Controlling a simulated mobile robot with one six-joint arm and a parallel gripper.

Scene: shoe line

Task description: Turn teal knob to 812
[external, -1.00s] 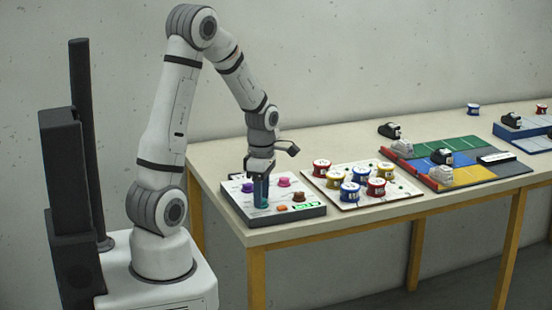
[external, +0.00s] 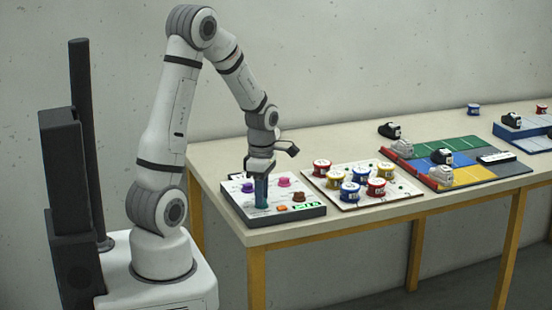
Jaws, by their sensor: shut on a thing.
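The knob panel (external: 313,212) lies at the near left end of the table. It carries a purple knob (external: 247,187), a pink knob (external: 284,182), a brown knob (external: 299,196) and an orange piece (external: 282,208). A green lit display (external: 307,206) sits at its front right; its digits are too small to read. My gripper (external: 261,197) points straight down over the panel's left middle, shut on the teal knob (external: 262,205). The fingers hide most of that knob, and its angle cannot be told.
Right of the panel is a white board (external: 350,206) with several red, blue and yellow spools. Farther right are a coloured mat (external: 512,171) with shoes and a blue stand (external: 510,131). Bare table (external: 290,150) lies behind the panel.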

